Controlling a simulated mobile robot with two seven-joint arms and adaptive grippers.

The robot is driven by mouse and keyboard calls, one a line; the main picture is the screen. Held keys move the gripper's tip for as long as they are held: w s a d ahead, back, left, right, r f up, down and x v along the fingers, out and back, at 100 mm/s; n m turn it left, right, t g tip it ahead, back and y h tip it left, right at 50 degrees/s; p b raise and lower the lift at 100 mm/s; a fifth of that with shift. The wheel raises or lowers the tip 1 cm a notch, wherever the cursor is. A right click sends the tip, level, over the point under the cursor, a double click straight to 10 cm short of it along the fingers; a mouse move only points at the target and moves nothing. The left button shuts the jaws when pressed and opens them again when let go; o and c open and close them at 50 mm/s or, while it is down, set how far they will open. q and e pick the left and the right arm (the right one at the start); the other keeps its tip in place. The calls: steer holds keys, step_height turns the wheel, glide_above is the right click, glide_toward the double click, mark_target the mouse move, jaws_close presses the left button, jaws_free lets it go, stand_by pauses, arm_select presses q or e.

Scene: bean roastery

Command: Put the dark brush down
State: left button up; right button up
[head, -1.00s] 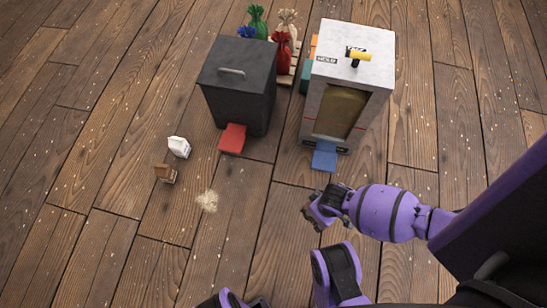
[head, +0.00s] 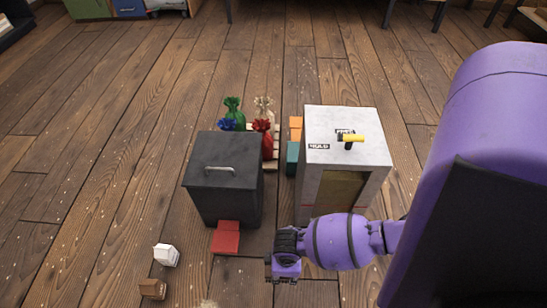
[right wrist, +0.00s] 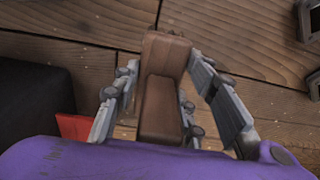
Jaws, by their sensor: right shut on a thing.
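My right gripper (head: 284,268) is in front of the white cabinet, to the right of a red pedal. In the right wrist view its fingers (right wrist: 165,105) are shut on a brown block-like thing, which I take as the dark brush (right wrist: 161,90). It is held between the finger pads, with floorboards behind it. In the head view the brush cannot be made out at the gripper. My left gripper is not in view.
A black lidded bin (head: 222,185) with a red pedal (head: 226,237) stands left of the white cabinet (head: 346,135), which has a yellow lever (head: 351,139). Tied sacks (head: 262,139) stand behind. Small white (head: 166,254) and brown (head: 152,289) things lie on open floor at left.

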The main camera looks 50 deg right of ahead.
steer(key=w+d+f+b, duration=0.1)
steer(key=w+f+b, duration=0.1)
steer(key=f, duration=0.1)
steer(key=w+d+f+b, duration=0.1)
steer(key=w+f+b, duration=0.1)
steer(key=f, duration=0.1)
steer(key=w+d+f+b, duration=0.1)
steer(key=w+f+b, duration=0.1)
steer(key=f, duration=0.2)
steer(key=shift+w+d+f+b, duration=0.1)
steer(key=shift+w+d+b, duration=0.1)
steer(key=shift+d+b, duration=0.1)
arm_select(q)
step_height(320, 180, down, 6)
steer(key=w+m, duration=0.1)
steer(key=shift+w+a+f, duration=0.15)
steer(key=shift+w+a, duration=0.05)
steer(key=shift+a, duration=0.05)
